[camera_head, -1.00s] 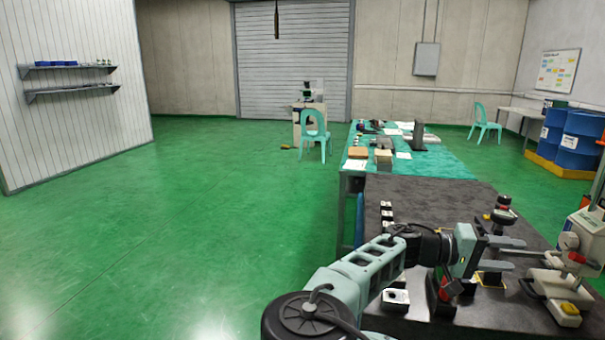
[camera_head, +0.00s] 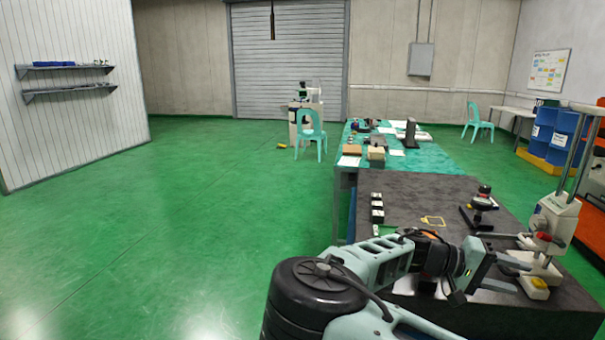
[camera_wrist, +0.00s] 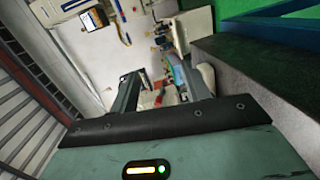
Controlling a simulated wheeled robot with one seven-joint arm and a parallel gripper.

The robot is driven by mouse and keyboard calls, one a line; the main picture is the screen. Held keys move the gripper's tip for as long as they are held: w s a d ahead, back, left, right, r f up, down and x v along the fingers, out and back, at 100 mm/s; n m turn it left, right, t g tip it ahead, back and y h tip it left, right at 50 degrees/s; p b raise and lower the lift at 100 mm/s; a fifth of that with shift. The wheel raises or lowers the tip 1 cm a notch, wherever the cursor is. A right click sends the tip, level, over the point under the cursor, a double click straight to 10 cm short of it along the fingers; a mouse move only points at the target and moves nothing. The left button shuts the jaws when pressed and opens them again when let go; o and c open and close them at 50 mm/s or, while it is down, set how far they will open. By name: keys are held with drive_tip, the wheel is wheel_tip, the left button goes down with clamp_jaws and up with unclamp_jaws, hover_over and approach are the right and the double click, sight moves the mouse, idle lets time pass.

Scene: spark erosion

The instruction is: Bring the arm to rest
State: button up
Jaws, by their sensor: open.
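My gripper (camera_head: 520,277) is at the right of the head view, pointing right over the dark-topped bench (camera_head: 400,190). Its two grey fingers are apart with nothing visible between them. The wrist view also shows the open fingers of my gripper (camera_wrist: 160,86), with distant wall equipment behind them. My pale green arm bends from the bottom of the head view toward the bench and hides part of its front.
A white column stand (camera_head: 556,222) is close beyond my fingers. A black-based instrument (camera_head: 482,205) and small blocks (camera_head: 377,208) stand on the bench. The green floor (camera_head: 180,220) at left is clear.

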drive_tip(key=s+a+f+n+g+y, duration=0.1)
drive_tip(key=s+a+f+y, duration=0.1)
drive_tip(key=s+f+y, duration=0.5)
drive_tip(key=s+a+f+n+y, duration=0.2)
drive_tip(key=s+a+f+n, duration=0.15)
drive_tip(key=a, duration=0.55)
drive_tip(key=s+a+r+n+t+y, duration=0.6)
drive_tip(key=s+a+r, duration=0.7)
drive_tip(key=a+r, duration=0.3)
drive_tip(key=shift+s+a+n+y, duration=0.4)
drive_tip(key=shift+a+n+y, duration=0.1)
drive_tip(key=shift+a+n, duration=0.4)
